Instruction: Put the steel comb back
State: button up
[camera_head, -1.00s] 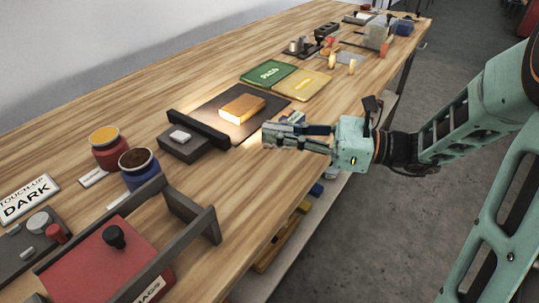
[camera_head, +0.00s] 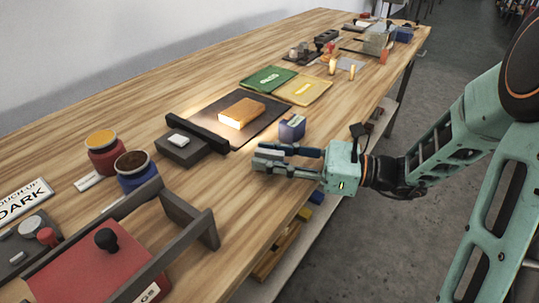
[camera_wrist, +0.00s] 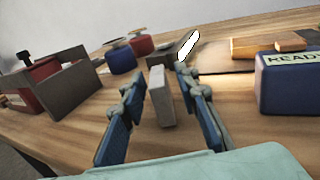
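My gripper (camera_head: 272,160) is over the front part of the bench, just in front of the dark mat.
A blue box labelled READY (camera_head: 292,127) stands close beside my gripper. Red (camera_head: 104,158) and blue (camera_head: 138,178) pots and a grey-framed red box (camera_head: 80,262) are left. Bare wood lies between.

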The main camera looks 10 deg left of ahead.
jog(key=shift+r, duration=0.2)
jog(key=shift+d, duration=0.35)
jog(key=d+p, duration=0.3)
jog(key=d, duration=0.8)
jog(key=shift+d, duration=0.2)
jog(key=shift+a, duration=0.1)
